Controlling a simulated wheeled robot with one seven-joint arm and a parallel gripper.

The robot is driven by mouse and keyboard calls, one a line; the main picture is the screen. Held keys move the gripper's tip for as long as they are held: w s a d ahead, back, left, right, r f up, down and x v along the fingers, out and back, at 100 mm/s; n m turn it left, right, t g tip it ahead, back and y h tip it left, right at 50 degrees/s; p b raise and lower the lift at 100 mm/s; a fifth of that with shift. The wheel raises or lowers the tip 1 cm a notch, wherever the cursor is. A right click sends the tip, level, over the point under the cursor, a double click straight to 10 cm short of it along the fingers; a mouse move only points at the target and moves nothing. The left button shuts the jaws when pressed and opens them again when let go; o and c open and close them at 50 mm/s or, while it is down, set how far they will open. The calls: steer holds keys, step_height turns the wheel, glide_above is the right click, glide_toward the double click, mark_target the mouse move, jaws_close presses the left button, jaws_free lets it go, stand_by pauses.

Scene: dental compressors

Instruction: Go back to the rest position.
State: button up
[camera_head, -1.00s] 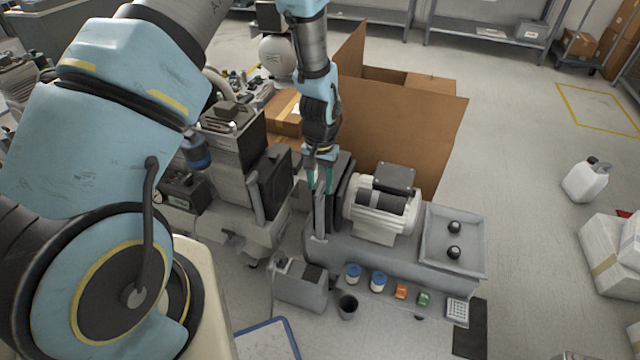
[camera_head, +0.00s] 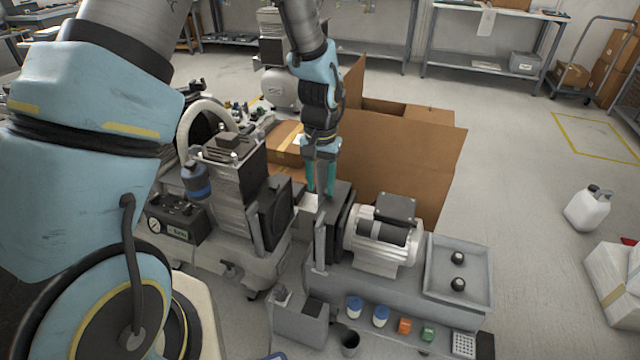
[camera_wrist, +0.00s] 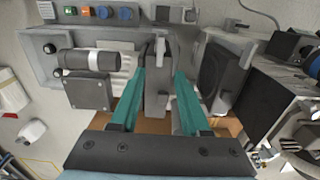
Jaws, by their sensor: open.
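My gripper (camera_head: 320,180) hangs over the left end of the compressor unit (camera_head: 385,245), above its dark upright plate. In the wrist view its two teal fingers (camera_wrist: 162,95) are spread apart, with no object held between them. Past the fingertips, the wrist view shows the grey upright bracket (camera_wrist: 157,75) of the unit below. I cannot tell whether the fingers touch anything.
A second compressor (camera_head: 235,190) stands close on the left. A tall open cardboard box (camera_head: 405,165) stands just behind. Two black knobs sit in a grey tray (camera_head: 460,270) at the right. Blue-lidded jars (camera_head: 354,307) line the front. Open floor lies right, with a white canister (camera_head: 587,208).

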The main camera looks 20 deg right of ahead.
steer(key=w+a+r+n+p, duration=0.35)
steer(key=a+r, duration=0.75)
steer(key=a, duration=0.5)
steer(key=s+a+r+n, duration=0.2)
steer(key=a+r, duration=0.2)
steer(key=a, duration=0.3)
steer(key=s+a+r+n+t+p, duration=0.1)
steer(key=s+a+r+n, duration=0.1)
steer(key=a, duration=0.5)
steer(key=shift+s+a+r+t, duration=0.25)
steer(key=shift+s+r+t, duration=0.05)
steer(key=shift+s+r, duration=0.5)
